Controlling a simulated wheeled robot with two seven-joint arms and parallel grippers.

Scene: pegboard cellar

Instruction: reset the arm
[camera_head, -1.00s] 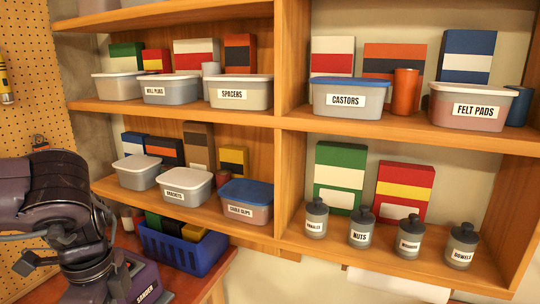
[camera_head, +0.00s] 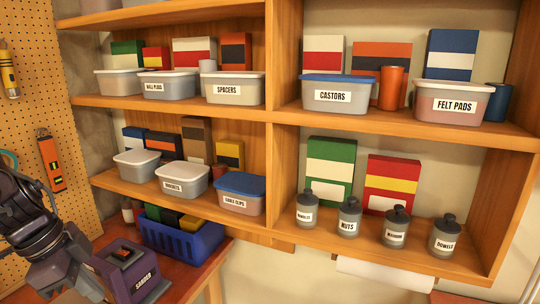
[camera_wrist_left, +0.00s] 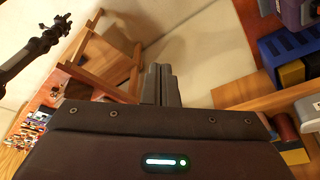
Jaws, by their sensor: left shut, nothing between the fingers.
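My left arm comes in at the lower left of the head view, dark purple, with its wrist end (camera_head: 70,278) beside the purple sander (camera_head: 130,268) on the bench. The fingertips cannot be made out there. In the left wrist view my left gripper (camera_wrist_left: 161,84) shows two grey fingers pressed together with nothing between them. They point past the bench towards pale floor. My right gripper is not visible.
A blue crate (camera_head: 182,242) with boxes stands on the bench behind the sander, also seen in the left wrist view (camera_wrist_left: 283,55). Shelves hold labelled tubs, boxes and jars. A wooden stool-like frame (camera_wrist_left: 105,62) and a dark jointed rod (camera_wrist_left: 32,48) show in the wrist view.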

